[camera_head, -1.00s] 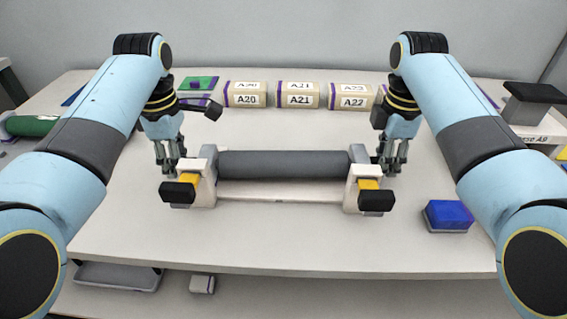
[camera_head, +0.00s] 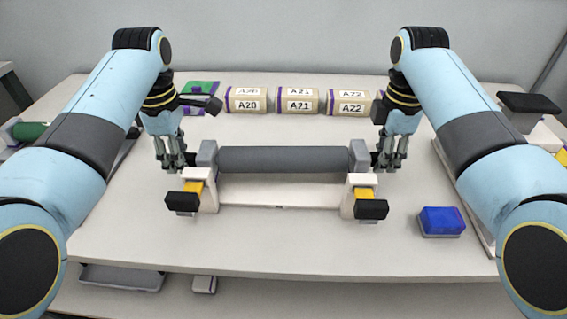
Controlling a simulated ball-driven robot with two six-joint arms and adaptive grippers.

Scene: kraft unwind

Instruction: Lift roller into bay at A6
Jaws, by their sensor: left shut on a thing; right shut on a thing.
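The dark grey roller (camera_head: 283,159) lies level between my two arms, with a lighter grey block at each end. My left gripper (camera_head: 175,163) is shut on its left end and my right gripper (camera_head: 388,163) is shut on its right end; the fingertips are partly hidden. The roller is just above and behind the white stand (camera_head: 280,194), which has two side posts with yellow parts and black knobs. No label A6 is readable in view.
Kraft rolls labelled A20 (camera_head: 246,101), A21 (camera_head: 297,101) and A22 (camera_head: 349,103) stand in a row behind. A blue block (camera_head: 441,221) lies right of the stand. A green roll (camera_head: 30,130) is at far left.

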